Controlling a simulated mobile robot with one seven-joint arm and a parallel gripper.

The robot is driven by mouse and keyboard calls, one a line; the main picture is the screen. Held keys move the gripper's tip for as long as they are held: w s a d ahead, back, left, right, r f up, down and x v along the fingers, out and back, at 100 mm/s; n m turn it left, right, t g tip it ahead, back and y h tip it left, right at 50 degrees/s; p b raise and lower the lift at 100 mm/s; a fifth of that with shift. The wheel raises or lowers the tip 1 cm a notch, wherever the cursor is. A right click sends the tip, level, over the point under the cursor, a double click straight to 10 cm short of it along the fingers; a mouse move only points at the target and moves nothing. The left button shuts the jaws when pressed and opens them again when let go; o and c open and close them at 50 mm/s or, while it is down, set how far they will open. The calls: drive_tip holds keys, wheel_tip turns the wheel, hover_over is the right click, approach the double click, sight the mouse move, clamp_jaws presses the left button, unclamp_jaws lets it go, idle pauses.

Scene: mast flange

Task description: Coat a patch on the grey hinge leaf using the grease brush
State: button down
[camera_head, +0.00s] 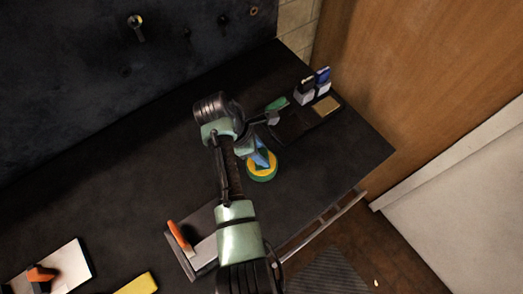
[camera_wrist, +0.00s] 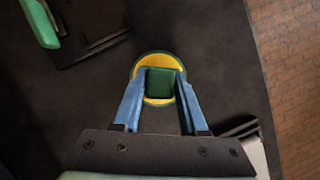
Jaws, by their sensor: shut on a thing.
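My gripper (camera_wrist: 158,88) has its two blue fingers on either side of a dark green block (camera_wrist: 160,84), which looks like the grease brush's handle. In the head view my gripper (camera_head: 261,157) is low over the bench, partly behind my arm. Directly below is a round green pot with yellow inside (camera_wrist: 157,62); it also shows in the head view (camera_head: 263,174). The brush's bristles are hidden, and I cannot tell whether they touch the yellow. I cannot make out the grey hinge leaf for certain.
A dark bench (camera_head: 325,160) carries everything. At its back right are a green-ended tool (camera_head: 277,104), upright black and blue items (camera_head: 322,77) and a tan pad (camera_head: 327,107). An orange-handled tool (camera_head: 181,238) lies front left, near a yellow block (camera_head: 138,284). A rail edges the front.

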sight(265, 150)
drive_tip(key=shift+r+p, duration=3.55)
drive_tip(key=shift+p, duration=0.25)
drive_tip(key=shift+f, duration=0.1)
drive_tip(key=shift+w+b, duration=0.1)
drive_tip(key=shift+b, duration=0.2)
drive_tip(key=m, duration=0.1)
drive_tip(key=d+m+g+b, duration=0.1)
drive_tip(key=shift+w+r+m+b, duration=0.2)
drive_tip(key=shift+w+m+b, duration=0.1)
drive_tip(key=shift+s+a+f+m+g+y+b, duration=0.15)
drive_tip(key=shift+s+f+m+g+y+b, duration=0.95)
drive_tip(key=shift+m, duration=1.75)
drive_tip(key=shift+s+a+f+m+g+y+b, duration=0.3)
drive_tip(key=shift+s+f+m+b, duration=0.85)
drive_tip(key=shift+s+m+b, duration=1.05)
drive_tip(key=shift+s+a+f+m+g+y+b, duration=0.1)
drive_tip(key=shift+s+f+m+g+y+b, duration=0.85)
drive_tip(key=shift+s+m, duration=1.75)
